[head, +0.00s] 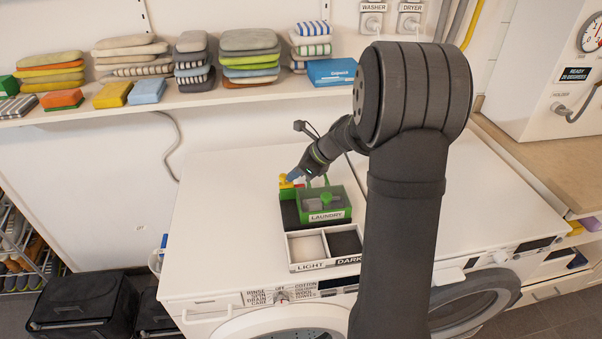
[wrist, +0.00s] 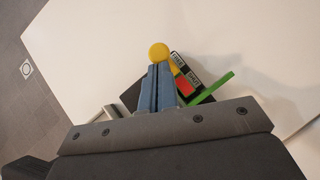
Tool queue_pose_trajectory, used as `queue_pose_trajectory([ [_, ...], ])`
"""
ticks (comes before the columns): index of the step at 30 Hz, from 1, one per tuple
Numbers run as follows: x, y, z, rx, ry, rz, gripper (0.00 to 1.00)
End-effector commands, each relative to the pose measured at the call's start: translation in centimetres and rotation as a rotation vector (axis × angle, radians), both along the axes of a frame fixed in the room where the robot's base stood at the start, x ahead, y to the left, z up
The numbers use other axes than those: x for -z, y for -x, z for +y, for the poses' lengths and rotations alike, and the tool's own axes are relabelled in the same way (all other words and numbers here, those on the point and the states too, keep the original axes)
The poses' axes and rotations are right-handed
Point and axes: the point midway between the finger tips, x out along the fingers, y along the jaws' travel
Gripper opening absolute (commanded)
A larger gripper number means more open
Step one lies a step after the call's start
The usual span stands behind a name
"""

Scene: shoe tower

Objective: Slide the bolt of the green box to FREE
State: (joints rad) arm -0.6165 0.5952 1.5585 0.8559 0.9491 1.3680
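The green box (head: 347,196) stands on the white washer top, with a LAUNDRY label on its front. Its bolt has a yellow knob (head: 283,177), seen at the box's back left corner; the knob (wrist: 158,52) also shows in the wrist view. Beside it a black label plate (wrist: 186,70) carries two words, apparently FREE nearest the knob, with a red patch (wrist: 184,86) beside them. My gripper (head: 291,176) has its blue fingers (wrist: 159,68) together, tips right at the knob. I cannot tell whether they touch it. The bolt's shaft is mostly hidden.
A two-part tray (head: 291,254) marked LIGHT and DARK stands in front of the box. A shelf (head: 205,98) with folded cloths runs along the wall behind. The washer top (head: 215,215) left of the box is clear.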

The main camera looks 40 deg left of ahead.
Motion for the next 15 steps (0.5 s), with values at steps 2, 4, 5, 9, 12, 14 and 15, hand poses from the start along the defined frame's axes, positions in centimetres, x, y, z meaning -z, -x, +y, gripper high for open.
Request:
queue_pose_trajectory([
  [2,0.1,0.1,0.1,-0.002,0.0,0.002,0.0],
  [4,0.1,0.1,0.1,-0.002,0.0,0.002,0.0],
  [5,0.1,0.1,0.1,-0.002,0.0,0.002,0.0],
  [9,-0.1,-0.2,-0.6,-0.001,0.0,0.002,0.0],
  [12,-0.4,-0.7,-2.1,0.003,-0.001,0.0,0.0],
  [14,-0.6,-1.1,-3.2,0.004,-0.001,0.001,0.0],
  [15,-0.8,-1.4,-4.1,0.005,-0.001,0.001,0.0],
])
